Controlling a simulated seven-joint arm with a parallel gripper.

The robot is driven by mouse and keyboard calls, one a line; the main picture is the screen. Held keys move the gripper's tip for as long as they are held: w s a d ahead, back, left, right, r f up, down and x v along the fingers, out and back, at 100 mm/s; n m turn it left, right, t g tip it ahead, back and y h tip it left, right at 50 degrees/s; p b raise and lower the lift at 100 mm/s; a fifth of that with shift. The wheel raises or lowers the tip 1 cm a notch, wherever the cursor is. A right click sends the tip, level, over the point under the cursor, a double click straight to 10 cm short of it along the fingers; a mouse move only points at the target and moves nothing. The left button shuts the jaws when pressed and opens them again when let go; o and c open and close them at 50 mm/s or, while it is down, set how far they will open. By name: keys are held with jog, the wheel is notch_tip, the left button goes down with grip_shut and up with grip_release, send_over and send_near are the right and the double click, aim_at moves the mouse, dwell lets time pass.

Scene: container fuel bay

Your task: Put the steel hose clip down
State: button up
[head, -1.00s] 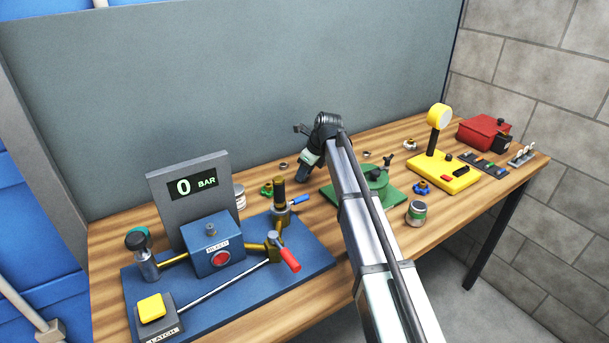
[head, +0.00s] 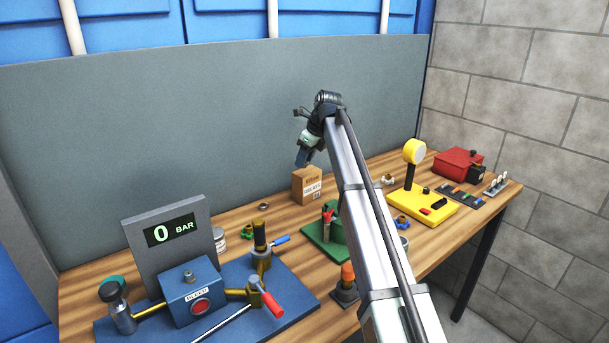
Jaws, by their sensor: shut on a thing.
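My gripper (head: 303,160) is raised above the back of the bench, over a small cardboard box (head: 307,188). In this view its fingertips look just above the box top or in front of the grey panel; the exact gap cannot be told. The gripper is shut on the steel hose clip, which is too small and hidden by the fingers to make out. A small metal ring (head: 264,206) lies on the wood left of the box, apart from the gripper.
A grey panel (head: 130,110) stands behind. Bare wood shows around the ring.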

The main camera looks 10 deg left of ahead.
notch_tip(320, 180, up, 5)
send_over(305, 170)
jog(key=s+d, duration=0.1)
jog(key=shift+m, duration=0.5)
jog(key=shift+w+d+f, duration=0.1)
jog(key=shift+d+f, duration=0.05)
jog(key=shift+f, duration=4.85)
jog(key=o, duration=1)
jog(key=shift+f, duration=0.15)
jog(key=v, duration=1.2)
